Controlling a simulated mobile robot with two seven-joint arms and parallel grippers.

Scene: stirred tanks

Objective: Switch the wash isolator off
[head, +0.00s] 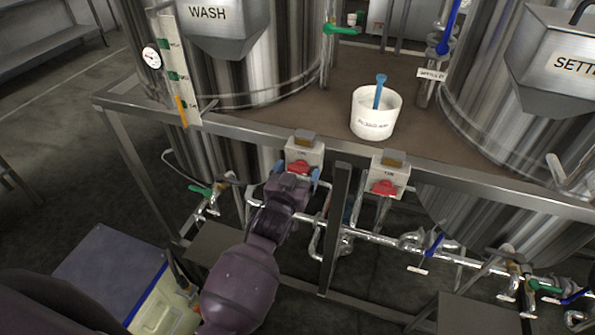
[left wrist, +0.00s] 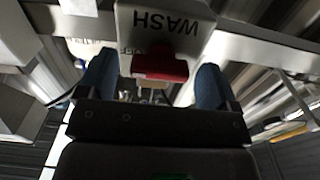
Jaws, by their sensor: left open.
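The wash isolator is a pale grey box (head: 304,151) on the frame rail below the WASH tank (head: 207,12). Its red handle (head: 300,168) is partly hidden behind my gripper in the head view. In the left wrist view the box (left wrist: 165,22) reads WASH upside down, and the red handle (left wrist: 160,65) lies crosswise between my fingers. My left gripper (head: 296,180) is open, with its blue fingers on either side of the handle and gaps showing beside it. My right gripper is not in view.
A second isolator box (head: 390,172) with a red handle is to the right on the same rail. A white bucket (head: 375,120) with a blue-handled tool stands on the deck. Pipes and valves (head: 400,243) run below. A frame post (head: 337,225) stands right of my arm.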

